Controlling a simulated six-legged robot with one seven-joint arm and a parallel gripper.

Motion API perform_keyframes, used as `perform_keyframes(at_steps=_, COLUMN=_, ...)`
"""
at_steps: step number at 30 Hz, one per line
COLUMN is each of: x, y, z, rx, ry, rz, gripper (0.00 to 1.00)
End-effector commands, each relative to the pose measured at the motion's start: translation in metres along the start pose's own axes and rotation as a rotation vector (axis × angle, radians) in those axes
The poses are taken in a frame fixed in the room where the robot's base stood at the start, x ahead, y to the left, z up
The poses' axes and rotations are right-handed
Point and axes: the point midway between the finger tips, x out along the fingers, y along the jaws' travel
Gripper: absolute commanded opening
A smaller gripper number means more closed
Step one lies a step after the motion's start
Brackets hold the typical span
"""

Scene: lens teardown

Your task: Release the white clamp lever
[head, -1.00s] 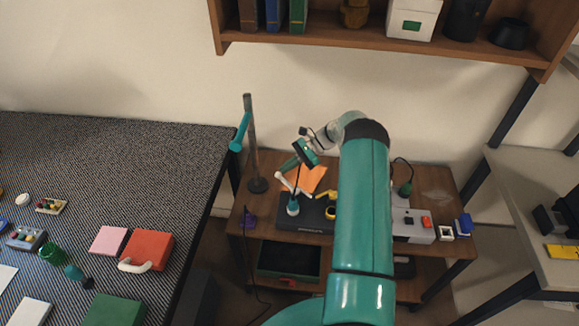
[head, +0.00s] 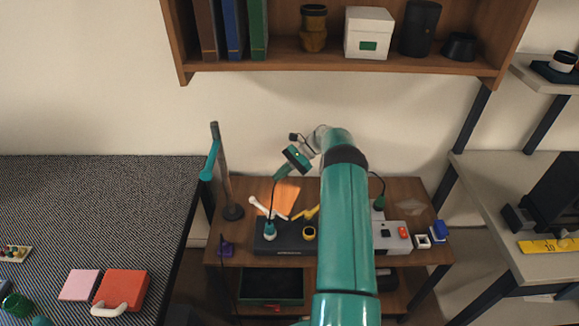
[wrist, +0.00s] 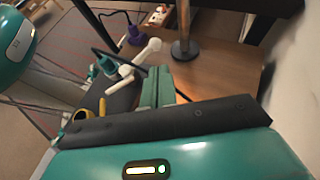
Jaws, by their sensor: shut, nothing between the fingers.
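The white clamp lever (head: 261,207) stands out above the left part of a dark base unit (head: 285,238) on the small wooden table. In the wrist view the white lever (wrist: 126,72) lies slanted, with a rounded knob at its upper end. My gripper (head: 277,177) is above and right of the lever in the head view, with a visible gap. In the wrist view my gripper's green fingers (wrist: 158,85) are together and empty, just right of the lever. The fingers and palm hide part of the base unit there.
A yellow lever (head: 306,212) and a teal plug with a dark cable (head: 270,230) are close to the white lever. A lamp post (head: 225,175) rises at the table's left. A grey box (head: 398,237) stands at the right.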

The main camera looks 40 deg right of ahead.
Motion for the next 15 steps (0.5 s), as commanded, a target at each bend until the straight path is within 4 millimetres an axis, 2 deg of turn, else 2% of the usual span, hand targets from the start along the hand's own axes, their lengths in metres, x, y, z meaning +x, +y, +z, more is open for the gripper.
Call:
perform_keyframes(at_steps=3, x=-0.024, y=0.000, z=-0.001, rx=-0.001, ry=0.001, rz=-0.003, gripper=0.00)
perform_keyframes(at_steps=6, x=-0.036, y=-0.001, z=-0.001, rx=0.000, ry=0.000, rz=-0.002, gripper=0.00)
perform_keyframes(at_steps=10, x=-0.047, y=0.000, z=0.000, rx=-0.001, ry=0.000, rz=-0.001, gripper=0.00)
perform_keyframes(at_steps=15, x=-0.050, y=0.000, z=0.000, rx=0.001, ry=0.000, rz=-0.001, gripper=0.00)
